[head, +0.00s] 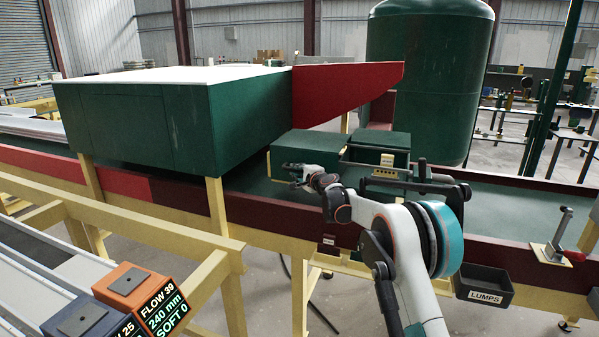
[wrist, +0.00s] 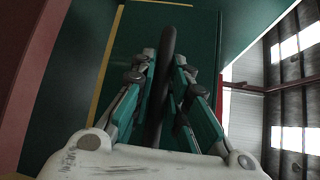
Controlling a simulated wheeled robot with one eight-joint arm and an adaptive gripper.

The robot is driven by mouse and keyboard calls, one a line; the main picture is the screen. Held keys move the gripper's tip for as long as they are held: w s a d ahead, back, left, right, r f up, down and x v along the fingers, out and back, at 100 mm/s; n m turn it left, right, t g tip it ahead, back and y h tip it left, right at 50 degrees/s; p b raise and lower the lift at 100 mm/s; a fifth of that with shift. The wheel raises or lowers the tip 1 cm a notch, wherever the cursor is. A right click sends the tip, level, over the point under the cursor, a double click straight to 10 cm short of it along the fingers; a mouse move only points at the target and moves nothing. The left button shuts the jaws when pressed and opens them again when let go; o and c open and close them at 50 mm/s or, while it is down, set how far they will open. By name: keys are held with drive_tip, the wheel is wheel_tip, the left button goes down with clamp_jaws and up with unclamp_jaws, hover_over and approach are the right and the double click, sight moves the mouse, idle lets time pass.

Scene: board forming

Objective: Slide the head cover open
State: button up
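A low dark green cover (head: 302,147) sits over the green line bed, against a darker green box (head: 380,140) with a black rail frame. I cannot tell for certain which part is the head cover. My gripper (head: 291,172) is at the front left of the low cover. In the wrist view, a dark bar handle (wrist: 168,40) stands between the fingers of my gripper (wrist: 165,62), which look closed about it. Behind it is a green panel (wrist: 125,60) with a yellow edge strip. The finger contact is partly hidden.
A big green housing (head: 140,125) with a white top and red side panel (head: 345,85) stands left. Dark red rails (head: 500,245) edge the bed. A LUMPS bin (head: 484,285) and a lever (head: 558,235) are at right. The bed right of the box is clear.

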drive_tip(key=shift+o, duration=1.1)
drive_tip(key=v, duration=1.2)
drive_tip(key=shift+f, duration=0.1)
drive_tip(key=s+d+r+n+g+h, duration=0.1)
drive_tip(key=s+d+r+n, duration=0.15)
drive_tip(key=s, duration=0.55)
drive_tip(key=s+d+r+n+g, duration=0.1)
drive_tip(key=s+d+r+n, duration=0.2)
drive_tip(key=s, duration=0.5)
drive_tip(key=s+d+r+n+g+h, duration=0.15)
drive_tip(key=s+r, duration=0.25)
drive_tip(key=s, duration=0.5)
drive_tip(key=s+d+f+n+g+h, duration=0.1)
drive_tip(key=s+d+f+n, duration=0.1)
drive_tip(key=s, duration=0.9)
drive_tip(key=s+d+f+n+g+h, duration=0.1)
drive_tip(key=s+d+f, duration=0.4)
drive_tip(key=s, duration=0.6)
drive_tip(key=s+d+f+n+g+h, duration=0.2)
drive_tip(key=s+d+f+n+h, duration=0.1)
drive_tip(key=s, duration=0.8)
drive_tip(key=shift+d+f+n, duration=0.5)
drive_tip(key=shift+d+f, duration=0.15)
drive_tip(key=shift+d, duration=0.5)
